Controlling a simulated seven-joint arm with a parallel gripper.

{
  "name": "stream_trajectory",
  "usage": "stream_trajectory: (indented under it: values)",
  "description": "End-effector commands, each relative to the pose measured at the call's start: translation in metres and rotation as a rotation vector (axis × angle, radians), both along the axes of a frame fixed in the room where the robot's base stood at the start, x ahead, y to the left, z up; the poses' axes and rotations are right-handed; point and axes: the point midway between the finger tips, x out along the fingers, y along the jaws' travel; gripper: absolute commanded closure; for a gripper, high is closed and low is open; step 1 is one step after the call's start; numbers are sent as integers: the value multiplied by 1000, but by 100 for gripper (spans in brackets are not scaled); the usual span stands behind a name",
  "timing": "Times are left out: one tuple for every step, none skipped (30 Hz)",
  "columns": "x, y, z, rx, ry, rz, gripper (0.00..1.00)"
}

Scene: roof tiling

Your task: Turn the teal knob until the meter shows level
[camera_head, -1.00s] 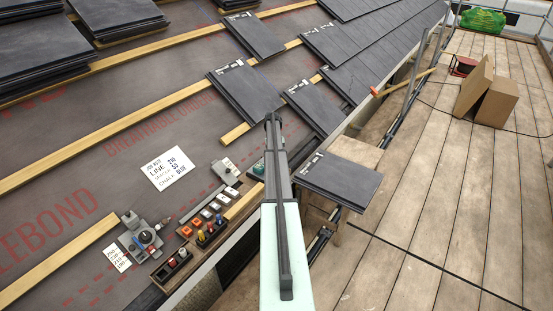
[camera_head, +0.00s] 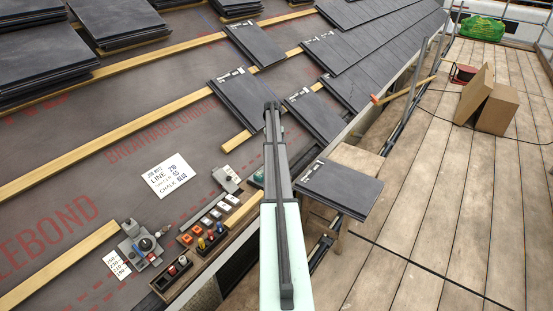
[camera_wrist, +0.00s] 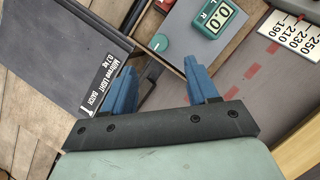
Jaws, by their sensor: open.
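The teal knob (camera_wrist: 160,42) shows in the wrist view on a grey panel, beyond the gap between my fingertips. A white pointer mark is on it. The meter (camera_wrist: 210,18) is right of the knob, with a teal frame, the letters L and R and a display that seems to read 0.0. My gripper (camera_wrist: 163,68) is open, its two blue fingers spread and empty, apart from the knob. In the head view my arm covers most of this spot; only a bit of teal (camera_head: 257,177) shows beside it. The knob cannot be made out there.
A dark slate (camera_wrist: 65,50) with a printed label lies left of my gripper; it also shows in the head view (camera_head: 340,187). A number card (camera_wrist: 292,32) lies right. Trays of coloured blocks (camera_head: 205,235) and a note card (camera_head: 168,175) lie left of my arm. Planks (camera_head: 440,220) are open at right.

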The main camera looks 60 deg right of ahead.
Motion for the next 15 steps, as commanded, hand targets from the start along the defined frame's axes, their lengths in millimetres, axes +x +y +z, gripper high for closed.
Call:
stream_trajectory:
  values:
    - [4,-3,8,-1,-1,0,41]
    - [5,-4,13,0,0,0,41]
    - [7,-5,18,0,0,0,41]
    - [8,-6,22,0,0,0,41]
    - [9,-7,25,0,0,0,41]
    - [10,-8,29,0,0,0,41]
    - [11,-9,31,0,0,0,41]
    - [11,-9,33,0,0,0,41]
    - [12,-10,36,0,0,0,41]
    - [12,-10,37,0,0,0,41]
    - [13,-10,38,1,1,0,41]
    - [13,-10,39,1,1,0,41]
    - [13,-11,40,1,1,0,41]
    - [13,-11,41,1,1,0,41]
    - [13,-11,41,1,1,0,41]
